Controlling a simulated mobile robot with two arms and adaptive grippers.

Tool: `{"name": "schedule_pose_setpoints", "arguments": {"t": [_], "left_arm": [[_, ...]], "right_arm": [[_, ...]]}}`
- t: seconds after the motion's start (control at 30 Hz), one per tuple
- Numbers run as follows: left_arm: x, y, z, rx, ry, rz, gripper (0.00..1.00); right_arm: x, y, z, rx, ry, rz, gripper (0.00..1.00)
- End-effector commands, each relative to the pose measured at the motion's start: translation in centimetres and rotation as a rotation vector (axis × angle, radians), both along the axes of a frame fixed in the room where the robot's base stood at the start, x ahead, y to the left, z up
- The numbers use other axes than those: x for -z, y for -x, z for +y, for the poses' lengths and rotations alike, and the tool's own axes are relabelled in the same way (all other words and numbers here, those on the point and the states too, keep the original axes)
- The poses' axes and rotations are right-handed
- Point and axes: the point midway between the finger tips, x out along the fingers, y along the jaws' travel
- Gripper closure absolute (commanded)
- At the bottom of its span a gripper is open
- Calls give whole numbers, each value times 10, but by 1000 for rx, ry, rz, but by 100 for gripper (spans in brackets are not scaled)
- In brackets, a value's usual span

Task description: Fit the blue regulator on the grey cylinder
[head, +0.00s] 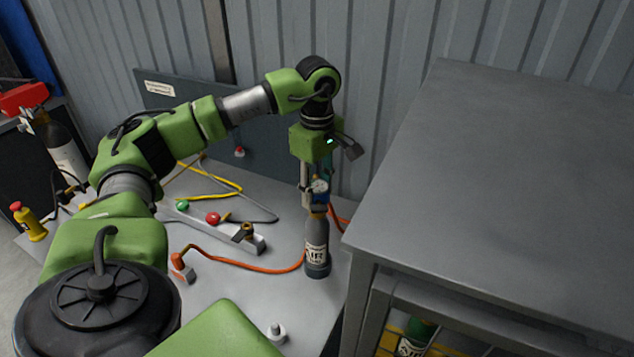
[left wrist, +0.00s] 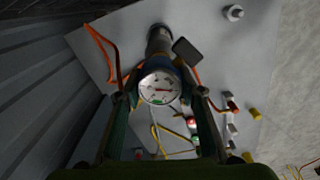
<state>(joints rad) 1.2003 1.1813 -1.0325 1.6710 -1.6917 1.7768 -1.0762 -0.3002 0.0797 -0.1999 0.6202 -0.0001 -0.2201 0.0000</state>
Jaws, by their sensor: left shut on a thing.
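The grey cylinder (head: 317,246) stands upright on the bench, near its right side. It has a dark base and a white label. My left gripper (head: 315,186) points down above it, shut on the blue regulator (head: 322,197), which has a round white gauge. The regulator is in line with the cylinder's neck and appears to meet it; I cannot tell whether it is seated. In the left wrist view, the gauge (left wrist: 160,86) shows between my fingers, with the cylinder (left wrist: 159,41) just beyond. My right gripper is not in view.
A grey bar (head: 255,243) with fittings, a yellow hose (head: 215,181) and a small white fitting (head: 276,333) lie on the bench. A taller grey table (head: 510,190) stands close on the right.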

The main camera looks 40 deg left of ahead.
Motion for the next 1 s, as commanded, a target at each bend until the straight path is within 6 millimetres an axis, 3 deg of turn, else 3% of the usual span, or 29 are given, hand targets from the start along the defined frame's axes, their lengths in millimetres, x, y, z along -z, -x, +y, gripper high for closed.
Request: {"name": "schedule_pose_setpoints", "arguments": {"t": [0.03, 0.07, 0.13, 0.57, 0.77, 1.0], "left_arm": [[-1, -1, 0, 0, 1, -2, 86], [-1, -1, 0, 0, 1, -2, 62], [-1, 0, 0, 0, 1, -2, 45], [-5, -1, 0, 0, 1, -1, 45], [-39, -1, -1, 1, 2, -5, 45], [-96, -1, 0, 0, 1, -6, 45]], "right_arm": [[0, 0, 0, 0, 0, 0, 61], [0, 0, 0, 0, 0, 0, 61], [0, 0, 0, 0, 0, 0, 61], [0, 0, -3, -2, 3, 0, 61], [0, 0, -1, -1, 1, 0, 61], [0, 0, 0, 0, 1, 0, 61]]}}
